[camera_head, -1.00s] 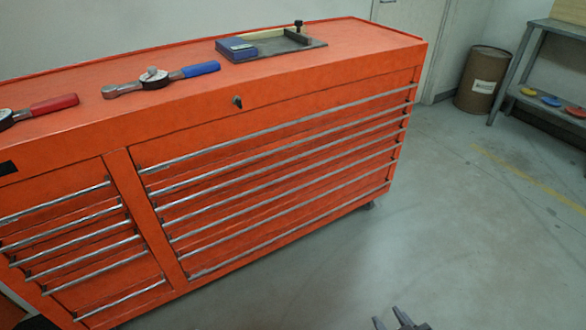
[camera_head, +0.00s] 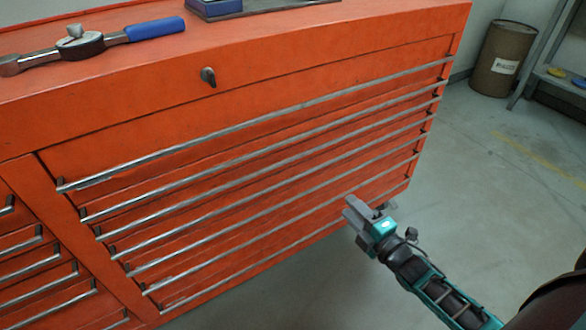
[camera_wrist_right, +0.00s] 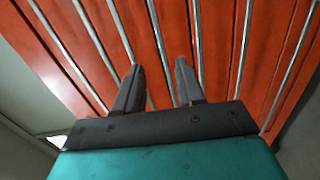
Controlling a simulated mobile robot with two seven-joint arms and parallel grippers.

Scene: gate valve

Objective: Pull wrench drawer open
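The orange tool chest (camera_head: 300,70) fills most of the head view. Its wide drawers each carry a long metal bar handle, with the top handle (camera_head: 260,122) under the lock. All drawers look shut, and I cannot tell which one is the wrench drawer. My right gripper (camera_head: 352,206) is in front of the lower right part of the wide drawers. In the right wrist view its two fingers (camera_wrist_right: 158,80) are apart with nothing between them, pointing at the drawer fronts and handles (camera_wrist_right: 198,45). My left gripper is not in view.
A ratchet with a blue grip (camera_head: 90,42) and part of a dark tray (camera_head: 270,5) lie on the chest top. A brown drum (camera_head: 502,58) and a grey shelf (camera_head: 545,60) stand at the back right. The floor right of the chest is clear.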

